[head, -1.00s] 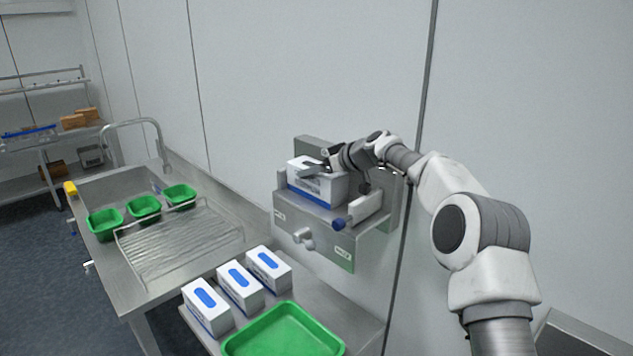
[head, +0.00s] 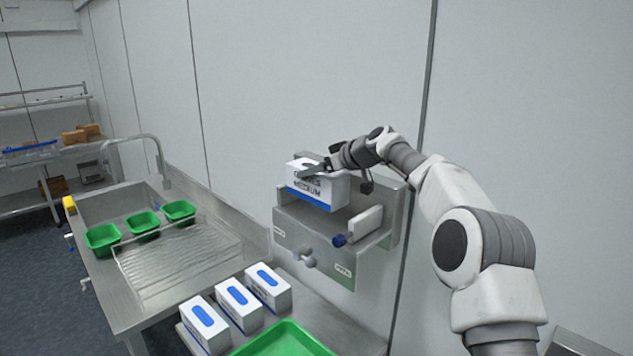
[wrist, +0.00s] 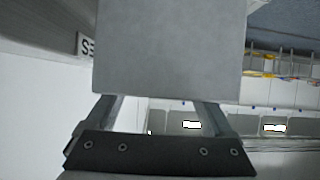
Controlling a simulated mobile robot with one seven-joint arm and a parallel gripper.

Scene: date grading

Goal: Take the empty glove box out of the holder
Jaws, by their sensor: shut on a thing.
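The glove box (head: 318,190) is white with a blue lower band and dark lettering that reads MEDIUM. It is in the upper part of the steel wall holder (head: 315,245), raised, with most of its front showing above the holder's front plate. I cannot tell whether its lower edge is clear of the holder. My gripper (head: 318,170) is shut on the box at its top. In the wrist view a plain grey face (wrist: 170,50), likely the box, fills the space beyond my fingers and hides their tips.
Below are several white-and-blue boxes (head: 238,305) and a green tray (head: 285,342) on a steel shelf. Small green bins (head: 143,224) stand on the left table. The wall lies close behind the holder.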

